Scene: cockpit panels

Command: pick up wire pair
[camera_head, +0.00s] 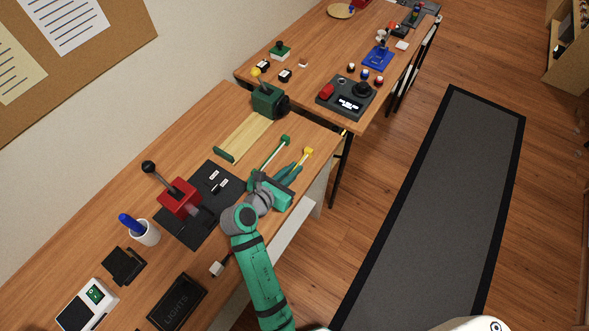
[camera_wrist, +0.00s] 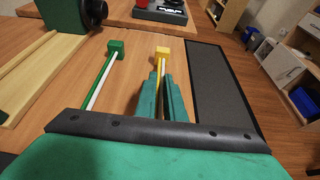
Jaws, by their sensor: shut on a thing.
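The wire pair lies at the front right end of the near bench. One wire has a green block end (camera_head: 286,140) and a white and green shaft; it also shows in the wrist view (camera_wrist: 115,47), left of my fingers. The other is a yellow wire (camera_head: 307,152) with a yellow block end, which also shows in the wrist view (camera_wrist: 162,52). My gripper (camera_head: 293,171) is shut on the yellow wire; its shaft runs between the two green fingers (camera_wrist: 161,80). The green wire is apart from the fingers. Whether the yellow wire is clear of the bench, I cannot tell.
A green vise-like device (camera_head: 267,100) with a pale wooden board (camera_head: 243,139) stands left of the wires. A red lever unit (camera_head: 180,198) on a black plate is nearer. A second bench (camera_head: 320,60) holds control panels. Open floor with a grey mat (camera_head: 430,200) lies right.

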